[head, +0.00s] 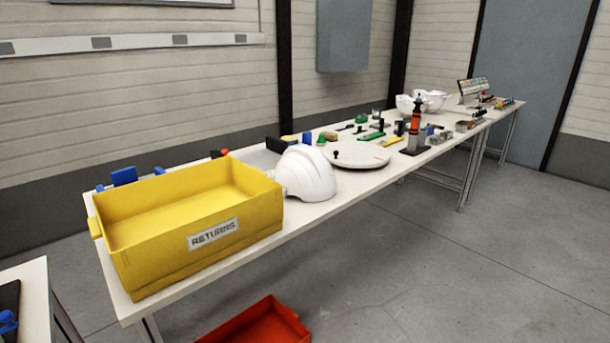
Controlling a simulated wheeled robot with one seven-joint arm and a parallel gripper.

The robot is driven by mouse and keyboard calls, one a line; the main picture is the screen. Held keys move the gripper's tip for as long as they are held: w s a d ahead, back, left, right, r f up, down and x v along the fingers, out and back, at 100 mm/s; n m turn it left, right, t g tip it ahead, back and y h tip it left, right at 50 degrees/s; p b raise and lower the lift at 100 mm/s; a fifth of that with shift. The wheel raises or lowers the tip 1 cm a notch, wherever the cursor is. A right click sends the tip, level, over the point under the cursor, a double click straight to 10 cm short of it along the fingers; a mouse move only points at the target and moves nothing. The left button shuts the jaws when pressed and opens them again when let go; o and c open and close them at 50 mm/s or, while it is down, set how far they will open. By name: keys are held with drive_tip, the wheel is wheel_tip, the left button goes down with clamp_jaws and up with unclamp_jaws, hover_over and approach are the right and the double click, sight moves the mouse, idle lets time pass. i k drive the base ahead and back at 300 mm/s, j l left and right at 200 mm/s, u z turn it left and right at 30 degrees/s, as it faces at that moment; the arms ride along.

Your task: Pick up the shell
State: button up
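A white helmet shell (306,173) rests on the long white table, just right of the yellow bin and close to its side. Its domed side faces right and it appears tilted. I cannot tell whether it touches the bin. More white shells (424,101) lie far back on the same table. My gripper is not in view.
A yellow bin (213,233) labelled RETURNS stands at the table's near end. A round white disc (350,154) with a black knob lies behind the shell. Tools and small parts crowd the table farther back. A red bin (262,324) is on the floor. The floor at right is clear.

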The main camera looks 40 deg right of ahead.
sight(302, 170)
drive_tip(key=i+l+z, duration=0.4)
drive_tip(key=i+z, duration=0.35)
drive_tip(key=i, duration=0.15)
drive_tip(key=i+z, duration=0.4)
drive_tip(key=i+l, duration=0.05)
drive_tip(key=i, duration=0.05)
